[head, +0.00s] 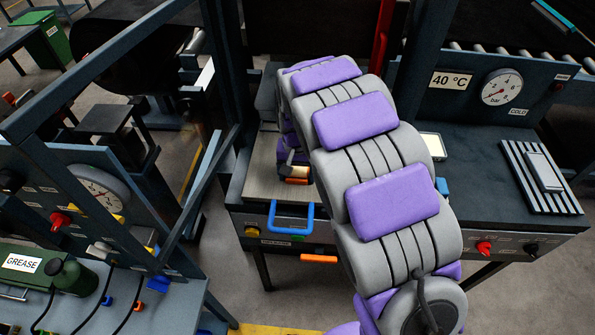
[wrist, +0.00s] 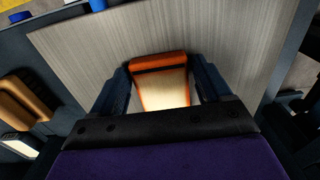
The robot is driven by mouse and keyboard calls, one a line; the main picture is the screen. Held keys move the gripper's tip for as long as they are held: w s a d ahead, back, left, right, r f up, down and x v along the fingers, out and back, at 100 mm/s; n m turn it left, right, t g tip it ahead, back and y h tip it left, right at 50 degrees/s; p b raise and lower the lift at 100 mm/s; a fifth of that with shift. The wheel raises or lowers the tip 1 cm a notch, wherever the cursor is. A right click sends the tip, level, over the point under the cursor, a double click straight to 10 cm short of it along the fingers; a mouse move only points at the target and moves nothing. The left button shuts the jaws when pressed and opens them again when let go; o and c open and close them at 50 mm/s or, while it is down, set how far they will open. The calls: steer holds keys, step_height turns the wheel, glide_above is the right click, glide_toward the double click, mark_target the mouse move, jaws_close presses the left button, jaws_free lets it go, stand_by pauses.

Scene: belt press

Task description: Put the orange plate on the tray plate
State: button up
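The orange plate (wrist: 160,85) is between the two fingers of my gripper (wrist: 160,80) in the wrist view. It has an orange edge with a dark band and a pale, bright face. The fingertips meet its left and right sides with no clear gap. Behind it lies the tray plate (wrist: 85,45), a flat brushed-metal surface. I cannot tell whether the orange plate touches it. In the head view, the tray plate (head: 265,187) lies left of my arm, and a bit of the orange plate (head: 297,181) shows beside my arm. My arm hides most of the gripper there.
A blue handle (head: 290,216) and an orange handle (head: 319,259) are at the bench front. Right of my arm, the bench carries a slatted metal piece (head: 540,177) and a gauge (head: 502,87). A dark frame post (head: 213,135) stands left of the tray plate.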

steer(key=shift+o, duration=1.1)
steer(key=shift+a, duration=0.25)
steer(key=shift+a+f, duration=0.1)
steer(key=shift+a, duration=0.15)
step_height(320, 180, up, 12)
steer(key=p, duration=0.2)
steer(key=s+d+r, duration=0.3)
steer(key=s+d, duration=0.2)
steer(key=d, duration=0.1)
steer(key=s+d, duration=0.4)
steer(key=s, duration=0.6)
steer(key=s+d+g, duration=0.1)
steer(key=s+d, duration=0.3)
steer(key=s, duration=0.6)
steer(key=s+d, duration=0.3)
steer(key=s, duration=0.7)
steer(key=shift+s+d+f+g, duration=0.2)
steer(key=shift+d+g, duration=0.2)
